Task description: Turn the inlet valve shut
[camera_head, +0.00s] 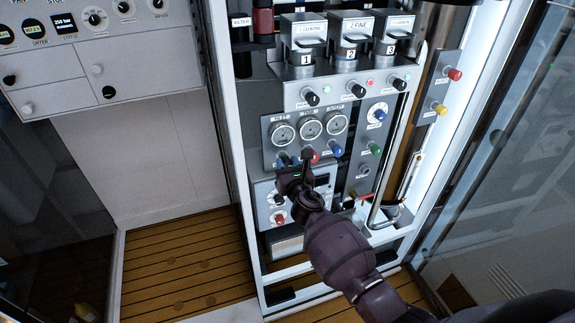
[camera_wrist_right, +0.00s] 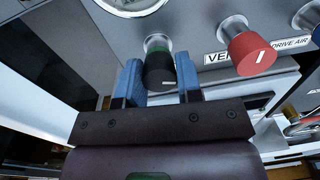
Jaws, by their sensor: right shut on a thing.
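A black knob with a green band (camera_wrist_right: 160,72) sticks out of the grey panel under a round gauge in the right wrist view. A small white mark shows on its face, and its label is hidden, so I cannot read whether it is the inlet valve. My right gripper (camera_wrist_right: 161,84) has its two blue fingers on either side of this knob and is shut on it. In the head view my right gripper (camera_head: 296,172) is at the lower left of the gauge panel (camera_head: 268,130) and hides this knob. My left gripper is not in view.
A red knob (camera_wrist_right: 250,52) with a partly covered label is just right of the gripper. A blue knob (camera_head: 335,148) is further right, by a "DRIVE AIR" label. Several gauges (camera_head: 310,125) sit above. A clear door (camera_head: 500,150) stands right of the white frame.

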